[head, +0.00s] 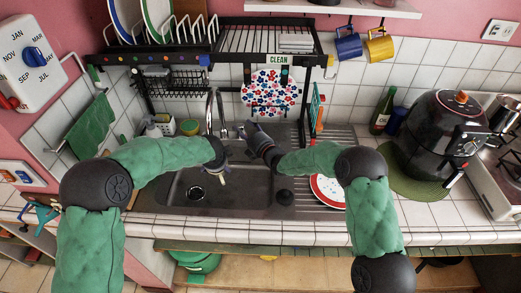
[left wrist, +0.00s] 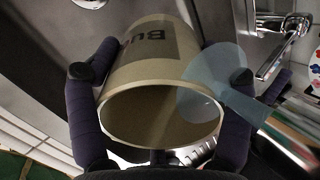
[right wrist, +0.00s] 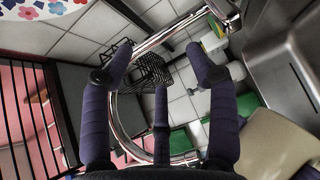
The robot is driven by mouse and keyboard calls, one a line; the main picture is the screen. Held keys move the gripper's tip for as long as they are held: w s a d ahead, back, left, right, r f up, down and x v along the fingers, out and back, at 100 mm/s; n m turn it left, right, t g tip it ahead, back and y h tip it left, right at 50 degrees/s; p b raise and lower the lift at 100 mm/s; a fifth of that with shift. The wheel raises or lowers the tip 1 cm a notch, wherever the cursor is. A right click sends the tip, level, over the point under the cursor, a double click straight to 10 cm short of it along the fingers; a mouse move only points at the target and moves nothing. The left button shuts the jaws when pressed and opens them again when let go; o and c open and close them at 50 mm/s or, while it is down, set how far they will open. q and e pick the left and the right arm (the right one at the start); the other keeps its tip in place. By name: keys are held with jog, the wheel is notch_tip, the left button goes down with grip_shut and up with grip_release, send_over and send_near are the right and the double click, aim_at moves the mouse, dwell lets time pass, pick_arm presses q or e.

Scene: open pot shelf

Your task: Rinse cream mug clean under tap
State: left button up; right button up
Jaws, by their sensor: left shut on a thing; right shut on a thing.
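The cream mug (left wrist: 150,65) with dark lettering fills the left wrist view, its open mouth toward that camera. My left gripper (left wrist: 160,76) has its fingers on both sides of it, over the sink (head: 250,190). A translucent blue water stream (left wrist: 213,85) crosses the mug's rim. In the head view my left gripper (head: 221,165) is below the chrome tap (head: 210,108) and hides most of the mug. My right gripper (head: 245,133) is shut at the tap; its exact contact is unclear. The curved spout (right wrist: 118,105) passes beyond its fingers (right wrist: 158,78) in the right wrist view.
A dish rack (head: 265,38) hangs above the sink, with a flowered plate (head: 270,92) below it. A red-and-white plate (head: 328,190) lies right of the basin. A green bottle (head: 382,112) and a black cooker (head: 440,135) stand farther right.

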jog(key=f+v, duration=0.2)
jog(key=v, duration=0.9)
jog(key=shift+s, duration=0.45)
dwell(0.4)
dwell(0.5)
